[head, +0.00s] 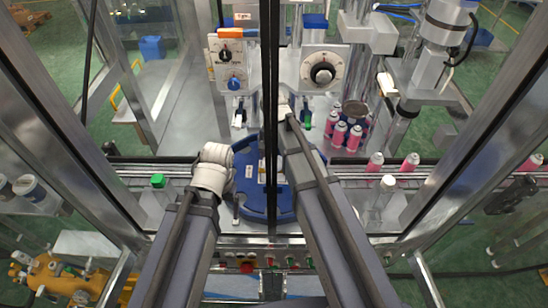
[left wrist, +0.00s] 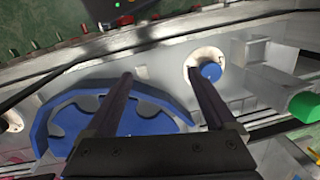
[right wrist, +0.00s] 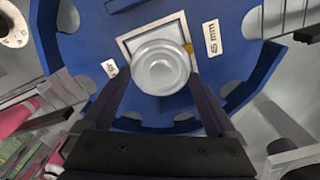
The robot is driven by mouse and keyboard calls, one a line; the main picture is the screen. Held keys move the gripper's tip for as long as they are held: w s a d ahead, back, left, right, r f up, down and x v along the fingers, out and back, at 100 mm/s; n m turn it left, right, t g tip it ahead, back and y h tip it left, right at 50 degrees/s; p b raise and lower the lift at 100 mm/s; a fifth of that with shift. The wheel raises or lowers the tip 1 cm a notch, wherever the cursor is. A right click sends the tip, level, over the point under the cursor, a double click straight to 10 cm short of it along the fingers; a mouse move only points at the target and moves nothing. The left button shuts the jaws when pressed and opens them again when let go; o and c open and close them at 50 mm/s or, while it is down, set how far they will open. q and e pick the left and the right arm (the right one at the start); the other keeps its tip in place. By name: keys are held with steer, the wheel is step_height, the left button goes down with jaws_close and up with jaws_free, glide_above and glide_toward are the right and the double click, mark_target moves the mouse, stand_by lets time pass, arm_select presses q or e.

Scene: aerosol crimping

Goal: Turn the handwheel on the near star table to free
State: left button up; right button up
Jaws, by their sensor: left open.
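The near star table (head: 250,205) is a blue disc in the middle of the head view, partly hidden by the dark post and my arms. In the right wrist view, a round silver knob, which looks like the handwheel (right wrist: 160,68), sits on the blue star table (right wrist: 235,75) beside a "45 mm" label. My right gripper (right wrist: 160,75) is open with its fingers on either side of this knob; contact is unclear.
Pink cans (head: 347,135) stand behind the table on the right, and more stand along the right conveyor (head: 345,160). A green-capped bottle (head: 158,181) is at left and a white-capped one (head: 388,182) at right. Dial panels (head: 322,72) stand behind. Metal frame posts flank my arms.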

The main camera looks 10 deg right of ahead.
steer(key=c, duration=0.8)
steer(key=shift+n, duration=0.3)
steer(key=n, duration=0.4)
steer(key=shift+a, duration=0.15)
steer(key=shift+a+n, duration=0.1)
steer(key=shift+n, duration=2)
steer(key=o, duration=1)
